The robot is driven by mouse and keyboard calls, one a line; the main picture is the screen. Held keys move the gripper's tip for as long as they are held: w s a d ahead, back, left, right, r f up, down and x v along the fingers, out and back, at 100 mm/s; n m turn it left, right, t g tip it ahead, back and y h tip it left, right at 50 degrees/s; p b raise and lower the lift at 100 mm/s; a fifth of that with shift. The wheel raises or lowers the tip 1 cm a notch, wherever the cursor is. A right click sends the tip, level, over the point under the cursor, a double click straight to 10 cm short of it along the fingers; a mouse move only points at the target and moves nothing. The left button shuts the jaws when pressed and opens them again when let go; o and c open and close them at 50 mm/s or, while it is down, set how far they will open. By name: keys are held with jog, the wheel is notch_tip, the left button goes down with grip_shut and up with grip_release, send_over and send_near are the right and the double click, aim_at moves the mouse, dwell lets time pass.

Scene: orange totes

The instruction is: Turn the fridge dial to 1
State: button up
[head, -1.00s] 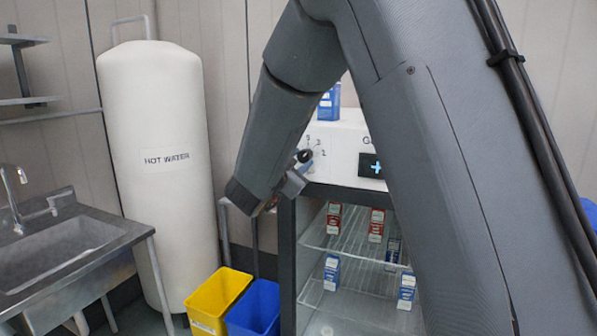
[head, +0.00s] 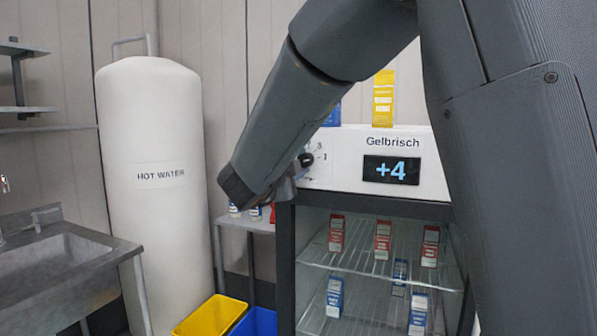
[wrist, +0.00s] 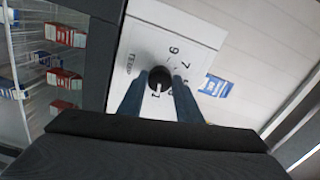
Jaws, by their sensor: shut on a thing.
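The black fridge dial (wrist: 160,78) sits on the white top panel of the fridge, with printed numbers around it. In the wrist view the two blue-grey fingers of my gripper (wrist: 159,88) stand on either side of the dial and are shut on it. A pale mark shows on the dial, but which number it points to is not clear. In the head view the dial (head: 306,159) shows at the tip of my gripper (head: 296,168), with a 3 and a 1 legible beside it. The fridge display (head: 391,170) reads +4 under "Gelbrisch".
A yellow carton (head: 383,98) and a partly hidden blue carton (head: 333,116) stand on the fridge. Red and blue cartons fill its wire shelves behind glass. A hot water tank (head: 155,200), a sink (head: 60,262) and a yellow bin (head: 210,318) are to the left.

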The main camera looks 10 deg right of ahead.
dwell(0.4)
jog(key=o, duration=1)
jog(key=shift+o, duration=0.2)
jog(key=b+v, duration=0.1)
jog(key=v, duration=0.6)
jog(key=shift+s+a, duration=0.25)
